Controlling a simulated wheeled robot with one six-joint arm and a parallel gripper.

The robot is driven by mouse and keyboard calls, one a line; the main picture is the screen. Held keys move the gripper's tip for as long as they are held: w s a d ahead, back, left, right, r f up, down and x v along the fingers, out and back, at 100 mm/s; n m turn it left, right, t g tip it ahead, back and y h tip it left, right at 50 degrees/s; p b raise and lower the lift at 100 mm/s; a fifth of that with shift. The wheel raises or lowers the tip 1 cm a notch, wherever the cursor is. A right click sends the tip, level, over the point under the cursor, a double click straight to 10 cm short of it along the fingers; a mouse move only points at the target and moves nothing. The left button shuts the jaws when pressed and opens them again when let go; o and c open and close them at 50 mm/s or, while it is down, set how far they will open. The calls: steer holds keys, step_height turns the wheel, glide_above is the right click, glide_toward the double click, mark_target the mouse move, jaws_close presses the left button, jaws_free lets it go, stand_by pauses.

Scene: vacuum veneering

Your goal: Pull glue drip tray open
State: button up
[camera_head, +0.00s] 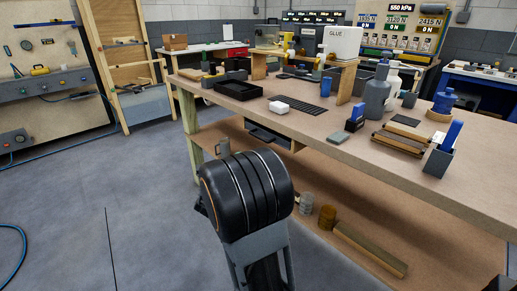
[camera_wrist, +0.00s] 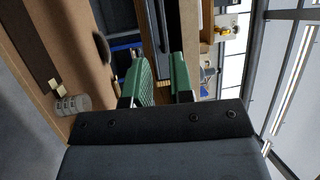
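The glue drip tray (camera_head: 268,136) is a dark, shallow drawer under the front edge of the workbench top in the head view. In the wrist view a dark panel with a thin grey bar (camera_wrist: 160,28), likely the tray's front and handle, runs down from the top edge. My gripper (camera_wrist: 163,84) shows two green fingers standing apart, with the lower end of the bar near the gap between them. I cannot tell whether they touch it. My dark arm link hides the gripper in the head view.
The workbench (camera_head: 460,190) carries a black tray (camera_head: 238,90), a white block (camera_head: 292,104) and a grey bottle (camera_head: 376,95). A lower shelf (camera_head: 340,190) holds jars (camera_head: 326,217) and a wooden plank (camera_head: 368,248). The floor (camera_head: 70,200) at left is mostly clear.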

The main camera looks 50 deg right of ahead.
mark_target(258, 137)
steer(key=x, duration=0.9)
steer(key=b+x, duration=0.1)
steer(key=x, duration=0.3)
steer(key=shift+s+d+r, duration=0.1)
steer(key=shift+s+d, duration=0.15)
steer(key=shift+d, duration=0.2)
jaws_close()
